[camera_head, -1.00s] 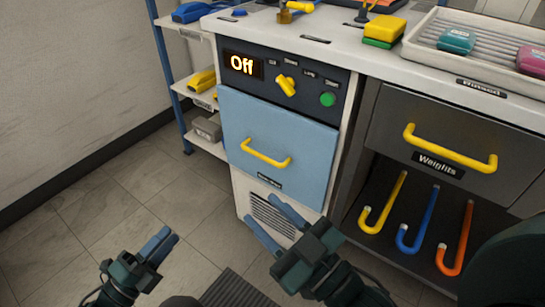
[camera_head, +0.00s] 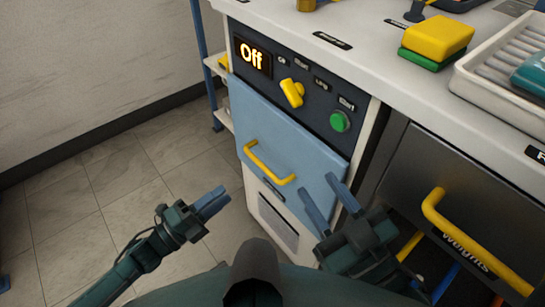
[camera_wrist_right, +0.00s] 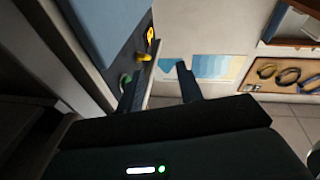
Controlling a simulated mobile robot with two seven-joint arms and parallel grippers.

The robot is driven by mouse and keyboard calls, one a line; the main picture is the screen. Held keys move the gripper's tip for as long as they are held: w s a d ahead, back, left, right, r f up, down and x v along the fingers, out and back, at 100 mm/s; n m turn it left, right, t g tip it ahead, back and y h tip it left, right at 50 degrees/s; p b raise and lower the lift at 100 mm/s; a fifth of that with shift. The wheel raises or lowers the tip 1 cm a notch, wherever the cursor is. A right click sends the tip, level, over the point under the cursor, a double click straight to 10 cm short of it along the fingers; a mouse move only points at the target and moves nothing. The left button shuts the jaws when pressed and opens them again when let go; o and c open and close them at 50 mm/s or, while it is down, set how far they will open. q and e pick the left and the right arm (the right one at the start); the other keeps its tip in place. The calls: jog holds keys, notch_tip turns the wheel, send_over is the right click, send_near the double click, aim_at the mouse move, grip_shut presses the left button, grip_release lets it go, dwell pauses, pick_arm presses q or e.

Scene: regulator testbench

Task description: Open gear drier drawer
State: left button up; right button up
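The gear drier is the white cabinet with a blue drawer front (camera_head: 290,135) in the head view. Its drawer is closed, with a yellow bar handle (camera_head: 268,163). Above it are a display reading "Off" (camera_head: 252,56), a yellow knob (camera_head: 292,92) and a green button (camera_head: 340,121). My right gripper (camera_head: 329,205) is open and empty, in front of the drawer's lower right, to the right of the handle and apart from it. The right wrist view shows its spread fingers (camera_wrist_right: 160,90) and part of the blue front (camera_wrist_right: 98,30). My left gripper (camera_head: 212,203) is left of the cabinet, fingers close together, over the floor.
A grey drawer labelled Weights with a yellow handle (camera_head: 470,240) is on the right, with hooks below. The worktop (camera_head: 370,50) holds yellow and green sponges (camera_head: 437,42) and a ribbed tray (camera_head: 475,80). The floor (camera_head: 100,190) at the left is clear.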

aim_at(262, 163)
pick_arm(q)
jog(key=b+x, duration=0.2)
jog(key=x, duration=1.1)
jog(key=shift+b, duration=0.4)
grip_shut()
